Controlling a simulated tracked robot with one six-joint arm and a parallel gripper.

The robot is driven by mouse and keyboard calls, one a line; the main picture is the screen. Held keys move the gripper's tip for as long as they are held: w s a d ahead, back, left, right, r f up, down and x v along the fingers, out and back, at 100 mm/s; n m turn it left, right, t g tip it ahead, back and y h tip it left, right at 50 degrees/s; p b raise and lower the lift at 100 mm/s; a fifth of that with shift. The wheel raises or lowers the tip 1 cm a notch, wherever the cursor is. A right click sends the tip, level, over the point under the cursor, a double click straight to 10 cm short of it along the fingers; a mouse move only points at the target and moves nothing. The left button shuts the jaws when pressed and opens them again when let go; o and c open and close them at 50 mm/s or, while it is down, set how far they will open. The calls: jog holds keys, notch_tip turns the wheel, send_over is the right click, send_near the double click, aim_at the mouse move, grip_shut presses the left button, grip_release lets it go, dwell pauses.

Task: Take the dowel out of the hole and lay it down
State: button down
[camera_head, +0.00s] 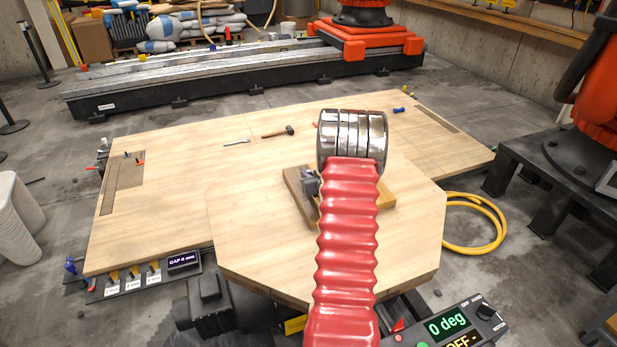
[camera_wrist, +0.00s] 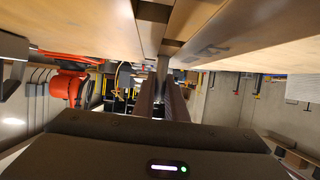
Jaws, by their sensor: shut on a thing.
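In the wrist view, which shows the table upside down at the top, the two brown fingers of my gripper (camera_wrist: 161,98) are closed on a slim grey dowel (camera_wrist: 162,68). The dowel's far end meets the dark wooden pieces (camera_wrist: 154,12); I cannot tell whether it is in a hole.
The octagonal wooden table top (camera_head: 255,235) is clear to the left of the arm. A mallet (camera_head: 278,132) and a small wrench (camera_head: 236,142) lie on the larger table behind. A yellow hose (camera_head: 480,238) is on the floor at right.

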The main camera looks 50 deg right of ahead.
jog(key=shift+r, duration=3)
jog(key=shift+r, duration=0.15)
jog(key=shift+r, duration=2.9)
jog(key=shift+a, duration=0.1)
jog(key=w+a+r+n+y, duration=0.1)
jog(key=w+a, duration=0.3)
jog(key=a, duration=0.6)
jog(key=w+a+n+t+y, duration=0.1)
jog(key=w+a, duration=0.4)
jog(key=a, duration=0.5)
jog(key=w+a+r+n+y, duration=0.1)
jog(key=w+a, duration=0.3)
jog(key=a, duration=0.6)
jog(key=s+a+n+y, duration=0.1)
jog(key=s+a, duration=0.1)
jog(key=a, duration=1.2)
jog(key=s+a+f+n+y, duration=0.1)
jog(key=s+a+y, duration=0.1)
jog(key=a, duration=1.2)
jog(key=shift+s+a+n+t, duration=0.3)
jog(key=shift+s+n+t, duration=0.1)
